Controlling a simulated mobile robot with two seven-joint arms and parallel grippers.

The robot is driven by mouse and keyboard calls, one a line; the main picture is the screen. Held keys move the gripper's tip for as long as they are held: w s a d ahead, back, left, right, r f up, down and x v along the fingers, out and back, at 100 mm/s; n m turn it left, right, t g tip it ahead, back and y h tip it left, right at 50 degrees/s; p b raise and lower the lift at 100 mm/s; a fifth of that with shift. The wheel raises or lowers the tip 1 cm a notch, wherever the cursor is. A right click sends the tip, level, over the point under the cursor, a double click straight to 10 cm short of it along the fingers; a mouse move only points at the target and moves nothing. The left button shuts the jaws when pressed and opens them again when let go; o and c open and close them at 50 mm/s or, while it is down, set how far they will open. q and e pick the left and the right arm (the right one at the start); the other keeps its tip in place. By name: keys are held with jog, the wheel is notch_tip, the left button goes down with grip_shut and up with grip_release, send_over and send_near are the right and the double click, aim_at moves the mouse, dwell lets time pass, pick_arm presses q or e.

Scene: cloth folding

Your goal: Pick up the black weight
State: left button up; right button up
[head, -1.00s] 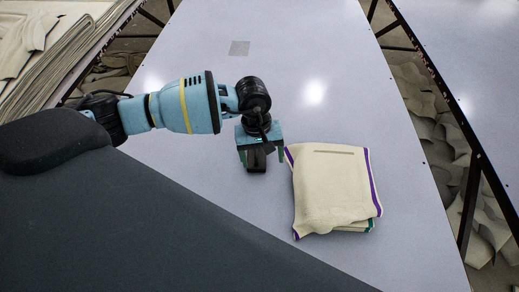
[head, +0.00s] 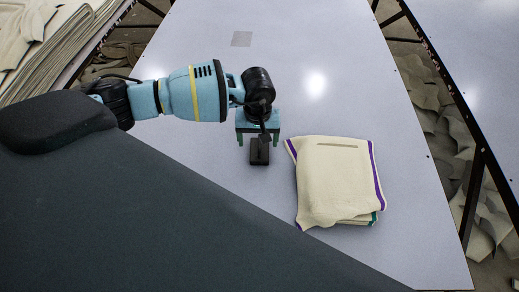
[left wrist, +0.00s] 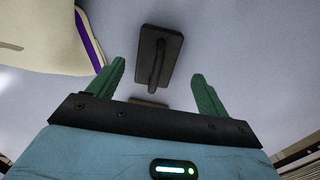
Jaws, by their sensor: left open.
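The black weight (head: 259,154) is a small dark block lying on the table, left of the folded cloth. In the left wrist view the weight (left wrist: 172,60) shows as a dark rectangular plate with a bar handle on top. My left gripper (head: 258,143) is open, its green fingers apart at the weight's far end in the head view. In the left wrist view the gripper (left wrist: 160,72) has a finger to each side, and the weight lies between and past the fingertips, with gaps on both sides. My right gripper is not in view.
A folded cream cloth (head: 335,180) with purple edging lies just right of the weight. Cloth stacks (head: 45,55) stand at the upper left.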

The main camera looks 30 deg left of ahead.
aim_at(260, 144)
pick_arm(q)
jog(key=f, duration=0.4)
jog(key=shift+w+d, duration=0.1)
jog(key=shift+w, duration=0.15)
jog(key=c, duration=1.7)
jog(key=shift+w, duration=0.1)
grip_shut()
jog(key=shift+r, duration=0.15)
jog(key=shift+r, duration=0.2)
notch_tip(260, 144, up, 3)
jog(key=shift+r, duration=0.1)
jog(key=s+d, duration=0.3)
jog(key=s, duration=0.1)
jog(key=s+d, duration=0.4)
jog(key=s+d+r, duration=0.1)
jog(key=s+d, duration=0.2)
jog(key=s, duration=0.1)
jog(key=shift+d+r+b, duration=0.1)
jog(key=shift+d+b, duration=0.25)
